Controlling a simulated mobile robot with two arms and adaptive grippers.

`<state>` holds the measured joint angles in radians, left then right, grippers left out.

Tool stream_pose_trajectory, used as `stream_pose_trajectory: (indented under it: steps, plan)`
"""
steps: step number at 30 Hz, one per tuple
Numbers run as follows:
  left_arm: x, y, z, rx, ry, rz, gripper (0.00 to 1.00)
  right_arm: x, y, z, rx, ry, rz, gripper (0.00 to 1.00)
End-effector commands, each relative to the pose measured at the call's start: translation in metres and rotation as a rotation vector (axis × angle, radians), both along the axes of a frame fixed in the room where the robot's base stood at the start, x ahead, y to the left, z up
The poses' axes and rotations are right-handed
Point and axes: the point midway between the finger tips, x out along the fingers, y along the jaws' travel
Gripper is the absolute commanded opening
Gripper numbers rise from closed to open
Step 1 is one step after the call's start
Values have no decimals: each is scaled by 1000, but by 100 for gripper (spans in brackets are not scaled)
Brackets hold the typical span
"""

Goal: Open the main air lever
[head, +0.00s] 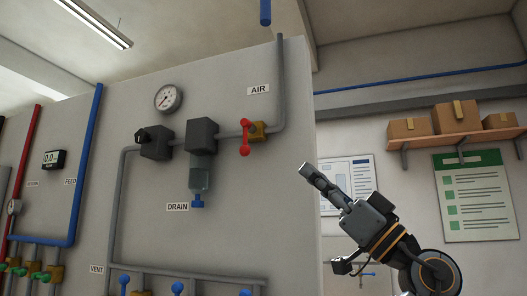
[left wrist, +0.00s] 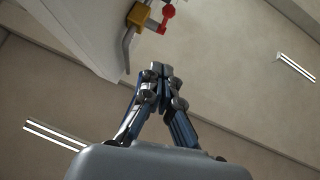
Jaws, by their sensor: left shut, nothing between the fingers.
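The main air lever (head: 245,137) is red and stands upright, crosswise to the grey horizontal pipe. It sits at the left side of a yellow valve body (head: 258,131), below the AIR label (head: 258,90). In the left wrist view the red lever (left wrist: 166,14) and yellow valve (left wrist: 139,20) show at the top, beyond the fingers. My left gripper (head: 305,170) is shut and empty, to the right of and lower than the lever in the head view, apart from it. Its closed fingertips (left wrist: 160,70) also show in the left wrist view. My right gripper is not in view.
A gauge (head: 168,97), a dark regulator (head: 155,143) and a filter with a clear bowl (head: 200,172) are on the same panel, left of the lever. The panel's right edge is near my gripper. A shelf (head: 450,142) with boxes hangs on the back wall.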

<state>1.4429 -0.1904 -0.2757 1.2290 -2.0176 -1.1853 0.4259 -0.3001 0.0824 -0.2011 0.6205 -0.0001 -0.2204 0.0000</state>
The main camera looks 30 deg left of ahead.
Motion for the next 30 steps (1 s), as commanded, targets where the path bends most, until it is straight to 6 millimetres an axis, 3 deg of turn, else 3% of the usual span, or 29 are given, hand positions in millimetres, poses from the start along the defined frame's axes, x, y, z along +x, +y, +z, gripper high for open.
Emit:
stream_pose_trajectory:
  steps: [8, 18, 24, 30]
  plan:
    - [-1, 23, 26, -2, -1, 2, 0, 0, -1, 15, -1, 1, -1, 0]
    - [-3, 74, 77, -2, 1, 1, 0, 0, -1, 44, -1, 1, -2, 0]
    - [-3, 102, 72, -1, 3, 0, 0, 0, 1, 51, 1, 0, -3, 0]
    - [-3, 110, 70, 1, 3, -1, 0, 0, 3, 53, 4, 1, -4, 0]
